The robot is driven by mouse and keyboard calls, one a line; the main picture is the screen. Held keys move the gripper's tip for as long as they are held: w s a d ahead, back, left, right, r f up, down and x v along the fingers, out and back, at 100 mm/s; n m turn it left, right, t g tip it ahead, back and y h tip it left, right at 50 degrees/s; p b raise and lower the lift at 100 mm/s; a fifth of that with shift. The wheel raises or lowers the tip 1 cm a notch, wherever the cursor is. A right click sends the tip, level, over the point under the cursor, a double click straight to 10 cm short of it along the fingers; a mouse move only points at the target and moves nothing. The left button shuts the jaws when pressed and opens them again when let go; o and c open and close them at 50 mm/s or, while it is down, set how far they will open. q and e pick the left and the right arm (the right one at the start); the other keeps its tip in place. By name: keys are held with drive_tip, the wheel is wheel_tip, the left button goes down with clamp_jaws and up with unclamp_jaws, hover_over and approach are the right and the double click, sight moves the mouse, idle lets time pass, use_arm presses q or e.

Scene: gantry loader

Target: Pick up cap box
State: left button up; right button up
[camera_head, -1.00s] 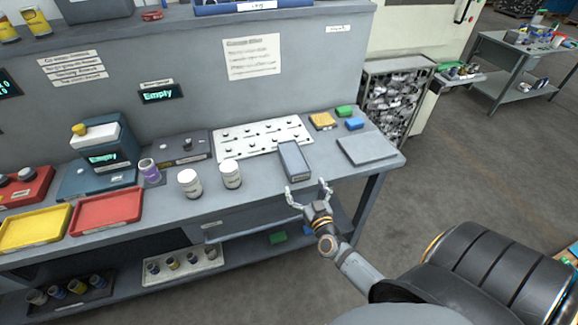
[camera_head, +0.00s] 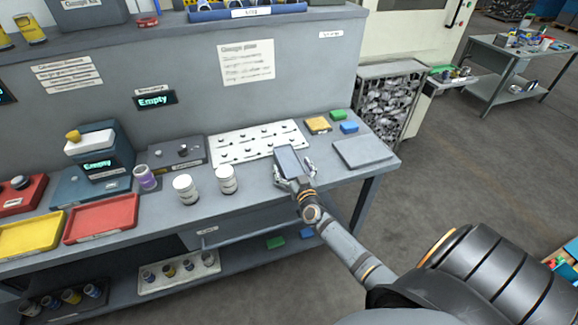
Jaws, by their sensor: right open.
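The likely cap box, a small oblong grey box (camera_head: 288,160), lies on the workbench in front of the white pegged board. No label on it is readable. My right gripper (camera_head: 294,176) is at the near end of this box, with its fingers spread to either side of it. The jaws are open, and I cannot tell whether a finger touches the box. The gripper and wrist hide part of the box's near end. My left gripper is not in view.
The white pegged board (camera_head: 232,151) lies behind the box. Two white jars (camera_head: 227,180) stand to its left. A flat grey plate (camera_head: 364,152) lies to the right, with green, blue and yellow blocks (camera_head: 318,125) behind.

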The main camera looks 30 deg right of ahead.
sight(291, 166)
drive_tip(key=shift+w, duration=0.25)
drive_tip(key=shift+s, duration=0.1)
drive_tip(key=shift+r, duration=0.1)
drive_tip(key=shift+c, duration=1.2)
drive_tip(key=shift+s+r, duration=0.1)
drive_tip(key=c, duration=1.1)
drive_tip(key=shift+o, duration=0.2)
drive_tip(key=r+p, duration=0.8)
drive_tip(key=r, duration=0.1)
drive_tip(key=shift+w+r, duration=0.1)
drive_tip(key=shift+w, duration=0.1)
drive_tip(key=c, duration=0.5)
drive_tip(key=shift+s+r, duration=0.1)
drive_tip(key=shift+r, duration=0.25)
drive_tip(key=shift+c, duration=0.2)
